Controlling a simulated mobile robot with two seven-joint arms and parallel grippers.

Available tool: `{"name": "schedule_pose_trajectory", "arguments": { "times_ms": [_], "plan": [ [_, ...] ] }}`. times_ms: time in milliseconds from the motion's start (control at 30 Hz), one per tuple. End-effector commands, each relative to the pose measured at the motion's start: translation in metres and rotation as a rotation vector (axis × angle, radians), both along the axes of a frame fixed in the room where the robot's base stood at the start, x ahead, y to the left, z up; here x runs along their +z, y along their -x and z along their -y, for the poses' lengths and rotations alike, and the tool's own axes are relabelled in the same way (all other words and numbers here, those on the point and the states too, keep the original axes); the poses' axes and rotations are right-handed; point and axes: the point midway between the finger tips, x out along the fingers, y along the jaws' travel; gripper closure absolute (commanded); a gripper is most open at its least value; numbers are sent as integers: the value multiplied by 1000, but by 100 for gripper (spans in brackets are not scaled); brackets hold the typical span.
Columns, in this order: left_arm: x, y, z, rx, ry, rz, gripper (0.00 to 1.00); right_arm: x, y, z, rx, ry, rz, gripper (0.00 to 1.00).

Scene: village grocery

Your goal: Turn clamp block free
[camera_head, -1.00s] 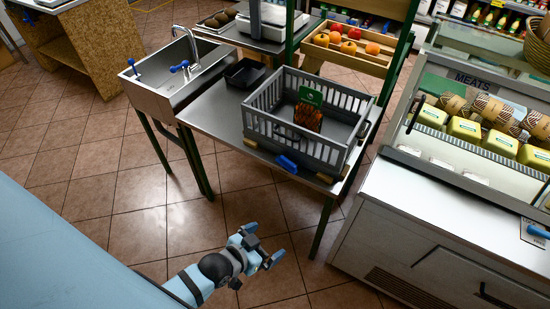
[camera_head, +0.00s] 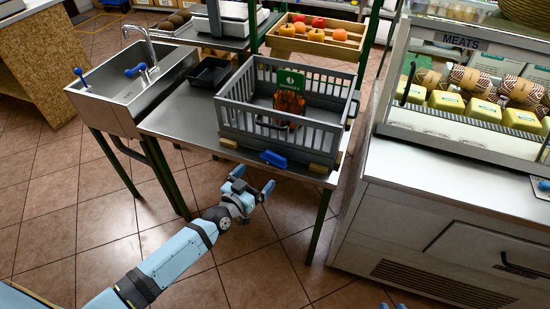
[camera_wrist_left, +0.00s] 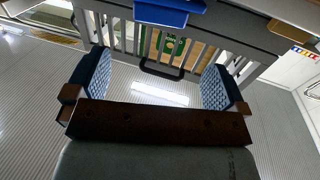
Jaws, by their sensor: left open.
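A grey slatted crate (camera_head: 262,139) stands on the metal table. A blue block (camera_head: 273,158) sits low at the middle of its front side, and small wooden blocks (camera_head: 318,168) sit by its front corners. The blue block, probably the clamp block, also shows at the top of the left wrist view (camera_wrist_left: 165,12). My left gripper (camera_head: 253,180) is open and empty, just in front of the table edge and below the blue block. Its two fingers stand wide apart in the left wrist view (camera_wrist_left: 156,88). Two blue tips, probably my right gripper (camera_head: 392,306), barely show at the bottom edge.
The crate holds a green-labelled pack (camera_head: 290,94). A black tray (camera_head: 208,72) and a sink (camera_head: 125,88) are to the left. The meats counter (camera_head: 440,195) stands close on the right. The tiled floor in front of the table is clear.

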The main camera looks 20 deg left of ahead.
Motion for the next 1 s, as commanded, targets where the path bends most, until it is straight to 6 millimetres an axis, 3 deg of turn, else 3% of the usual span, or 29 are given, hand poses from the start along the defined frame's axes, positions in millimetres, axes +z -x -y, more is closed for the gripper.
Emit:
{"name": "schedule_pose_trajectory", "arguments": {
  "times_ms": [300,500,700,967,1000],
  "plan": [
    [0,-67,18,-1,1,1,0,-12,10,-3,11,4,-16,68],
    [0,-96,26,-1,1,0,0,-15,11,-5,14,3,-16,68],
    [0,-107,29,-1,0,-1,0,-12,8,-5,12,2,-6,68],
    [0,-107,29,-1,0,-1,0,-10,4,-5,8,1,0,68],
    [0,-107,29,-1,0,-1,9,-10,4,-4,8,1,1,68]
  ]
}}
